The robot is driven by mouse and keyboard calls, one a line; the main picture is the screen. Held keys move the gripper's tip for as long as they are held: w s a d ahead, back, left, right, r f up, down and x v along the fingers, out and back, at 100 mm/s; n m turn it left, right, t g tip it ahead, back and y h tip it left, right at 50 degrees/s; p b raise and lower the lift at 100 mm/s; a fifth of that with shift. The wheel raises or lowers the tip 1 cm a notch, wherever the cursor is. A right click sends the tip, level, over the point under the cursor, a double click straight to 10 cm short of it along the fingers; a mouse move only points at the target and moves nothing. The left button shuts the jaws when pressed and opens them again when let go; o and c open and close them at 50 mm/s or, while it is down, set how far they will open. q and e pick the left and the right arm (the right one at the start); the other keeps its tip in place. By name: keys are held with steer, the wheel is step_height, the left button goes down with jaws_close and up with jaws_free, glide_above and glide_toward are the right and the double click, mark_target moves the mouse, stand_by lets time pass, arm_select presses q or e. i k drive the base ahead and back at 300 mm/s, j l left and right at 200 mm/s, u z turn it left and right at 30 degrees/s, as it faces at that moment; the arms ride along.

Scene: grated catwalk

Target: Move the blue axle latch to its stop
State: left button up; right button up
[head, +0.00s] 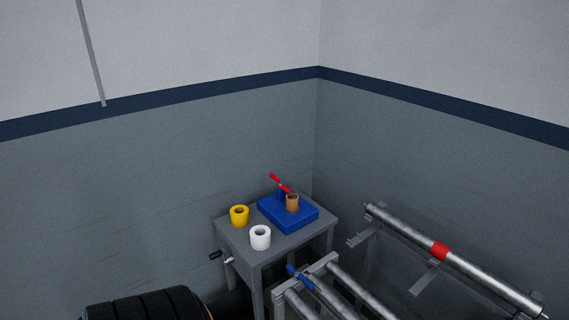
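A small blue latch (300,277) lies across the near end of a grey metal frame with round bars, low in the middle of the head view. It sits at a slant on the frame's top end piece. I cannot tell from here where its stop is. Neither of my grippers is in view.
A grey table (287,252) stands in the corner, bearing a blue block (273,217) with a brown ring and a red-handled part, a yellow roll (239,215) and a white roll (260,237). A long roller (470,265) with a red band stands right. Black ribbed rounds (145,306) lie bottom left.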

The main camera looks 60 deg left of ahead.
mark_target(298, 276)
steer(key=k+u, duration=0.1)
steer(key=u, duration=1.5)
